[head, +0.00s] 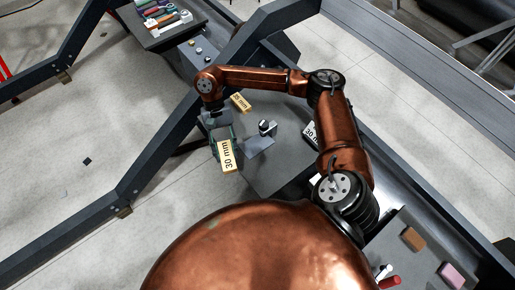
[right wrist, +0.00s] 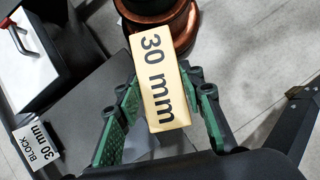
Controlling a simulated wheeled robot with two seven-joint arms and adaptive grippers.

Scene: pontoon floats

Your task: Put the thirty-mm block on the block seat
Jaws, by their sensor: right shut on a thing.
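The yellow thirty-mm block (head: 226,157), marked "30 mm", is held in my right gripper (head: 221,138) in the head view. The right wrist view shows the block (right wrist: 157,80) between the green finger pads of the gripper (right wrist: 160,108), with its label facing the camera. The block appears raised, near the left edge of the grey work surface. A white label (right wrist: 36,146) reading "BLOCK 30 mm" shows at lower left in the wrist view, and a "30" label (head: 310,134) stands beside my arm in the head view. I cannot make out the block seat clearly. My left gripper is not in view.
Another yellow block (head: 240,102) lies behind the gripper. A small grey fixture (head: 261,142) stands right of the held block. A tray with coloured items (head: 160,18) is at the back. Brown (head: 413,239) and pink (head: 451,275) blocks lie at front right. Dark beams border the area.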

